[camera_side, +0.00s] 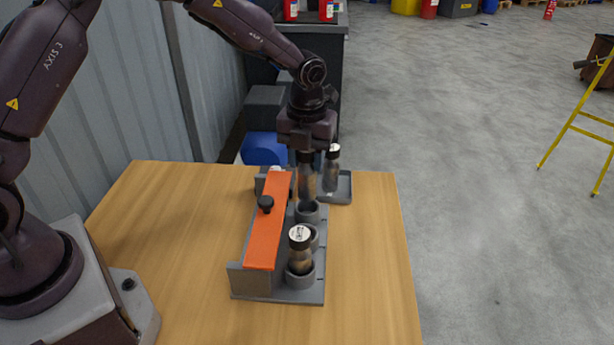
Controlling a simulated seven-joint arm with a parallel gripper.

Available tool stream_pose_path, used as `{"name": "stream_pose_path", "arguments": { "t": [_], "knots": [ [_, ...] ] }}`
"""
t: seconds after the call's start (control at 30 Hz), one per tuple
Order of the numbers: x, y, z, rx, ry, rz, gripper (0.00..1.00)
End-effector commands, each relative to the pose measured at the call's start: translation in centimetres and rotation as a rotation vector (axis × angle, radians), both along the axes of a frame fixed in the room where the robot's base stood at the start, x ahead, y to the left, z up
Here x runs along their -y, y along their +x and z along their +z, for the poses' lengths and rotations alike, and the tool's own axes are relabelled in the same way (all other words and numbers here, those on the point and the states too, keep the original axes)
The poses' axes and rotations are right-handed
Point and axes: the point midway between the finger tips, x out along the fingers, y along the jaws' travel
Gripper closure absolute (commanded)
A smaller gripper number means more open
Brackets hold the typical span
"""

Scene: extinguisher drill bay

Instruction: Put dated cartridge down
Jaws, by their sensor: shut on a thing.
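My gripper (307,158) points down over the back of the grey rack (275,292) and is shut on a cartridge (307,185), a clear cylinder with brownish contents. The cartridge is upright, its lower end at or just above the back cup (308,214); I cannot tell if it is inside. Its top is hidden by my gripper. A second cartridge (300,250) with a silver top and dark band stands in the front cup. No date is readable.
A middle cup (318,236) sits partly hidden behind the front cartridge. The wooden table (370,260) is clear on the right. A yellow ladder (575,125) stands far off.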

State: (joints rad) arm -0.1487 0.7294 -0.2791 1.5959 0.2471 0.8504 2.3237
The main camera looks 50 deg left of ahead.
Motion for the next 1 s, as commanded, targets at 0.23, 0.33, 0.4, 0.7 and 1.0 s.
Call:
{"name": "stream_pose_path", "arguments": {
  "t": [0.23, 0.33, 0.4, 0.7, 1.0],
  "knots": [
    [0.0, 0.1, 3.7, 0.004, 0.0, 0.0, 1.0],
    [0.0, 0.0, 4.1, 0.001, 0.0, 0.0, 1.0],
    [0.0, 0.0, 4.3, 0.001, 0.0, 0.0, 1.0],
    [0.0, 0.1, 8.4, 0.005, 0.0, 0.002, 1.0],
    [4.7, -2.5, 9.5, 0.001, -0.004, -0.014, 1.0]
  ]
}}
